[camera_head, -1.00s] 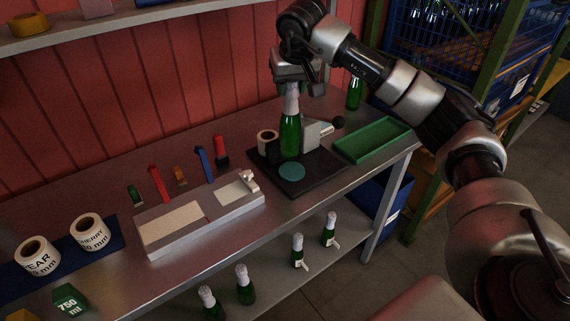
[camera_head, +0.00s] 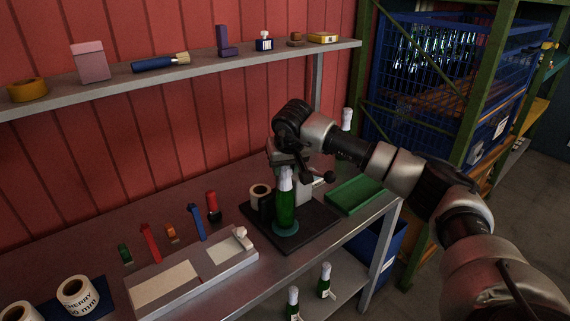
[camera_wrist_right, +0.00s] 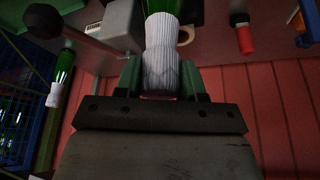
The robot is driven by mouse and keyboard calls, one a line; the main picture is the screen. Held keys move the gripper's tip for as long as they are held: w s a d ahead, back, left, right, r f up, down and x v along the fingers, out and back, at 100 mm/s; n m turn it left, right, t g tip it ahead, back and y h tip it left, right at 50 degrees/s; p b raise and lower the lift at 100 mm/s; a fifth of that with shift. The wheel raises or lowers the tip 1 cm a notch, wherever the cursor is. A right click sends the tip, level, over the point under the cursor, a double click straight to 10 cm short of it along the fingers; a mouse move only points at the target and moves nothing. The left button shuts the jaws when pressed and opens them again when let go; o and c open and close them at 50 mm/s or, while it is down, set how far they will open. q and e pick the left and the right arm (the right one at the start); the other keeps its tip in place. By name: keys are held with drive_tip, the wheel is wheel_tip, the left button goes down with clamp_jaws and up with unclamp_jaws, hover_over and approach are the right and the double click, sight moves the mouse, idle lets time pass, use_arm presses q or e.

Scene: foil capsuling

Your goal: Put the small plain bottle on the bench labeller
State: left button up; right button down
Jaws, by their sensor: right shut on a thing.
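The small plain bottle (camera_head: 286,208) is green with white foil on its neck and is upright. Its base is at the teal disc (camera_head: 291,231) of the bench labeller (camera_head: 318,222); I cannot tell whether it touches. The labeller has a dark base plate, a label roll (camera_head: 260,191) and a grey block with a black-knobbed lever. My right gripper (camera_head: 285,168) is above the bottle, shut on its foiled neck. In the right wrist view the foiled neck (camera_wrist_right: 160,65) sits between the green finger pads. My left gripper is not in view.
A green tray (camera_head: 352,195) lies right of the labeller. Another foiled bottle (camera_head: 347,120) stands behind my arm. A grey fixture (camera_head: 190,278), small coloured tools and label rolls (camera_head: 77,292) are at left. Several bottles stand on the lower shelf. A wall shelf (camera_head: 200,70) runs behind.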

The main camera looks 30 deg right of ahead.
drive_tip(key=shift+d+f, duration=0.1)
drive_tip(key=shift+f, duration=0.1)
drive_tip(key=c, duration=0.7)
unclamp_jaws()
drive_tip(key=shift+o, duration=0.2)
drive_tip(key=b+v, duration=0.2)
drive_tip(key=v, duration=1)
